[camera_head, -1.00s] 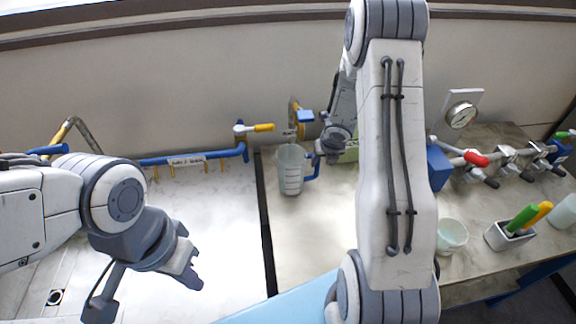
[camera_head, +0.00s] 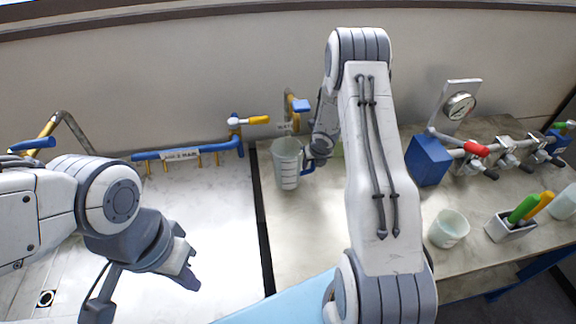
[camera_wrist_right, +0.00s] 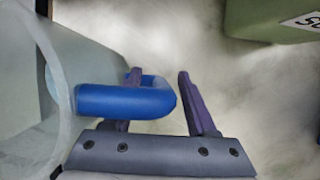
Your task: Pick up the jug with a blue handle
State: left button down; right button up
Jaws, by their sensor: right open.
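The jug (camera_head: 287,166) is a clear grey measuring jug with marks on its side. It stands upright on the counter, with its blue handle (camera_head: 307,171) facing right. In the right wrist view the blue handle (camera_wrist_right: 125,101) reaches in from the left. My right gripper (camera_wrist_right: 160,77) is open there: one finger appears to pass inside the handle loop, the other is beyond its outer end. In the head view my right gripper is beside the jug, mostly hidden by its own wrist. My left gripper (camera_head: 190,268) hangs empty at lower left; its jaw opening is unclear.
Behind the jug is a pipe with a blue valve handle (camera_head: 301,105). A green block (camera_wrist_right: 270,18) lies close to my right gripper. To the right are a blue box (camera_head: 428,161), a white cup (camera_head: 449,229), a marker holder (camera_head: 510,230) and a valve manifold.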

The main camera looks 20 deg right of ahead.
grip_shut()
dwell(1.3)
